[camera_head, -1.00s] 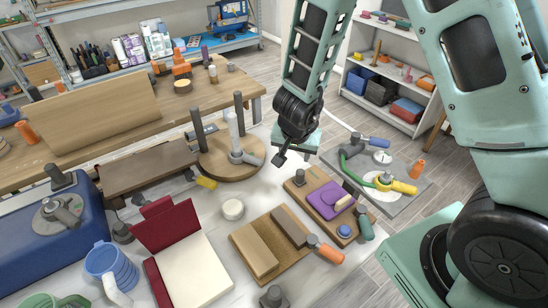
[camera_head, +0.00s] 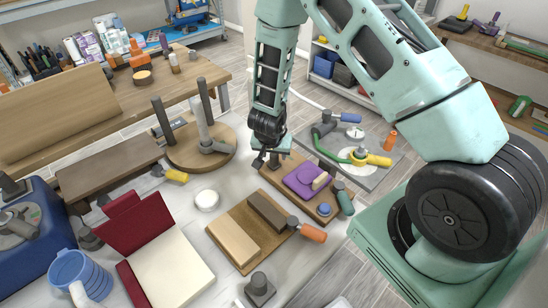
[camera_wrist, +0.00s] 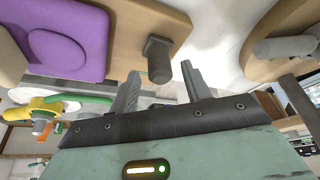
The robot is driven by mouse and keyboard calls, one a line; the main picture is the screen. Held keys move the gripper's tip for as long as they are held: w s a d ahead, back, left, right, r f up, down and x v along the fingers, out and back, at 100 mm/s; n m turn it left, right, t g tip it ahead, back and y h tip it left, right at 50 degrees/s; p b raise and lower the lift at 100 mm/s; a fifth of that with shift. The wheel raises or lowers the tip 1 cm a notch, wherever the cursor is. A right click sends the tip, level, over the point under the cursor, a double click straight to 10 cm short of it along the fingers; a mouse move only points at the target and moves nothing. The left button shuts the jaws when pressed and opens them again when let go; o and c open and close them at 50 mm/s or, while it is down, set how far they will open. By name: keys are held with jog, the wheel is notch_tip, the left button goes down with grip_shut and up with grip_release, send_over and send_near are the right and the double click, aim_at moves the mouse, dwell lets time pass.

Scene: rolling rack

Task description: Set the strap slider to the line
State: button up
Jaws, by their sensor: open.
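I cannot tell for sure which part is the strap slider, and no line shows clearly. A wooden board (camera_head: 273,178) carries a purple plate (camera_head: 297,186) with a beige piece (camera_head: 320,181) on it, and a blue knob (camera_head: 325,209) near its front end. A dark post (camera_wrist: 158,60) stands on the board's far end. My gripper (camera_head: 266,160) is at that far end. In the wrist view my gripper (camera_wrist: 160,90) is open and empty, with the post beyond and between its fingertips. The purple plate (camera_wrist: 60,40) lies to the left there.
A grey tray (camera_head: 378,178) with a yellow-handled tool stands to the right. A round wooden base (camera_head: 185,152) with tall posts is to the left.

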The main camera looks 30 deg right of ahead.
jog(key=shift+x, duration=1.15)
grip_shut()
jog(key=d, duration=0.3)
jog(key=w+d, duration=0.1)
jog(key=d, duration=0.2)
jog(key=shift+w+d, duration=0.15)
jog(key=shift+d, duration=0.05)
grip_release()
